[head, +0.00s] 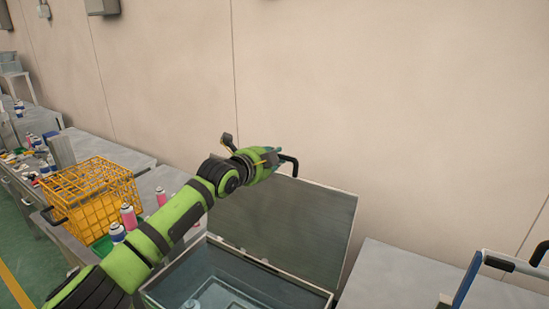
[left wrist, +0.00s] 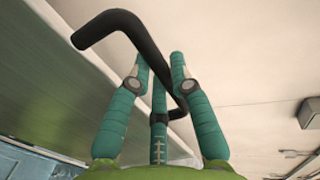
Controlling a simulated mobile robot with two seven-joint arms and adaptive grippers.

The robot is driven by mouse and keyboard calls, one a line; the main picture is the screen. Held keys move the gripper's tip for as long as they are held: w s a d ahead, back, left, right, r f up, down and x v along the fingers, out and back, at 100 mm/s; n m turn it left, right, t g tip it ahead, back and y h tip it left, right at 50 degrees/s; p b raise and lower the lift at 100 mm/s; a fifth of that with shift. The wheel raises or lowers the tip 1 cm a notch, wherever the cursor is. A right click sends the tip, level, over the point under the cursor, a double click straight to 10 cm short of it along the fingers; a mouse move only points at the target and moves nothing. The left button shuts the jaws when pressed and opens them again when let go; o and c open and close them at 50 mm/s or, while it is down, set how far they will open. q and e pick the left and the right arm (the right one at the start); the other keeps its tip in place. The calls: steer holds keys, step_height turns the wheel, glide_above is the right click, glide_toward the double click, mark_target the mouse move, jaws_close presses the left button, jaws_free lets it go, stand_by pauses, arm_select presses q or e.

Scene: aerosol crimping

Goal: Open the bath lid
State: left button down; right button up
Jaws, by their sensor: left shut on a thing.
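The bath lid (head: 310,222) is a grey panel that stands raised and steeply tilted at the back of the metal bath (head: 272,269). The bath's inside shows below it, part of it hidden by my left arm. My left gripper (head: 274,156) is at the lid's upper edge, shut on the black lid handle (head: 291,161). In the left wrist view, the teal fingers of the gripper (left wrist: 160,62) close around the bar of the handle (left wrist: 113,20), with the lid's panel (left wrist: 60,85) to the left. My right gripper is not in view.
A yellow wire basket (head: 98,200) stands on the bench left of the bath, with spray cans (head: 129,216) beside it. A bare grey tabletop (head: 395,280) lies right of the bath. A blue frame with black handles (head: 499,263) stands at far right. The wall (head: 400,110) is close behind.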

arm_select(q)
steer(key=c, duration=1.1)
jaws_free()
steer(key=shift+r, duration=0.5)
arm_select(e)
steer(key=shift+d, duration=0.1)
arm_select(q)
steer(key=shift+s+f, duration=0.1)
steer(key=shift+s, duration=0.1)
steer(key=v, duration=1.2)
steer(key=shift+a+f, duration=0.15)
steer(key=shift+f, duration=0.05)
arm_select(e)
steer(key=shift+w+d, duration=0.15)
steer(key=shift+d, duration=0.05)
